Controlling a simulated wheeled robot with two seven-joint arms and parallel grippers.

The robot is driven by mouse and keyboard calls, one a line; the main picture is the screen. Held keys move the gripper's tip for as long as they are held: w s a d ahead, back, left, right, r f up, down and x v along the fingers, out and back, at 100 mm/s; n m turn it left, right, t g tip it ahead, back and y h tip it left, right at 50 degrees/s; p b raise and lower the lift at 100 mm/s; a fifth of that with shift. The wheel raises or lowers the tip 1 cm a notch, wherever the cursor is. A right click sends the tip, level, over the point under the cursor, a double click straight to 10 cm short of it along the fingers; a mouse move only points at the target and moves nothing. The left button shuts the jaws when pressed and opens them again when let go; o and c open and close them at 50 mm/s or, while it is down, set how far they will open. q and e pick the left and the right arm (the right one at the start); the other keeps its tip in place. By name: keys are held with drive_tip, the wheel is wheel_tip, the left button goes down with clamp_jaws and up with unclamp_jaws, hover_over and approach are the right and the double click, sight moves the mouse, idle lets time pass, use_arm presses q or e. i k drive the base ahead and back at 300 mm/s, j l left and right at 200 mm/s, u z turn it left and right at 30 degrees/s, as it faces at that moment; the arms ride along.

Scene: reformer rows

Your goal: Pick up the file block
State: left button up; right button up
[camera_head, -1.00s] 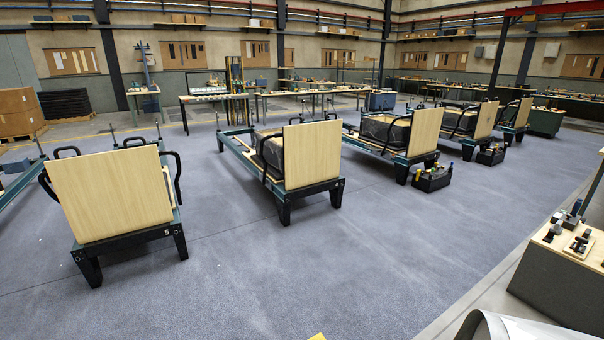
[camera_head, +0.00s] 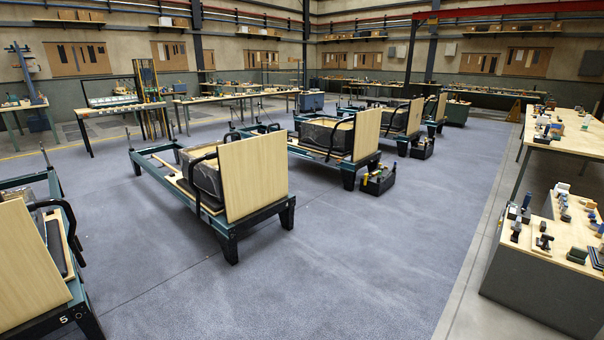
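I cannot pick out the file block for certain; the small items are too far off to tell apart. Neither of my grippers shows in the head view.
A row of reformers stands on the grey floor, the closest full one (camera_head: 253,177) left of centre and another (camera_head: 30,262) cut off at the left. A black tool tote (camera_head: 379,181) sits on the floor.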

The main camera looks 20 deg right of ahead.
sight(578, 255)
drive_tip(key=i+l+z, duration=0.4)
drive_tip(key=i, duration=0.2)
drive_tip(key=i+z, duration=0.4)
drive_tip(key=i, duration=0.15)
drive_tip(key=i+j+z, duration=0.1)
drive_tip(key=i+z, duration=0.3)
drive_tip(key=i, duration=0.25)
drive_tip(key=i+j+z, duration=0.4)
drive_tip(key=i, duration=0.15)
drive_tip(key=i+l+z, duration=0.25)
drive_tip(key=i+z, duration=0.15)
drive_tip(key=i+l+z, duration=0.1)
drive_tip(key=i+z, duration=0.75)
drive_tip(key=i+j+z, duration=0.25)
drive_tip(key=i+z, duration=0.15)
drive_tip(key=i, duration=0.15)
drive_tip(key=i+l, duration=0.2)
drive_tip(key=i, duration=0.25)
drive_tip(key=i+l, duration=0.15)
drive_tip(key=i, duration=0.35)
drive_tip(key=i+l+u, duration=0.1)
drive_tip(key=i, duration=0.35)
drive_tip(key=l, duration=0.1)
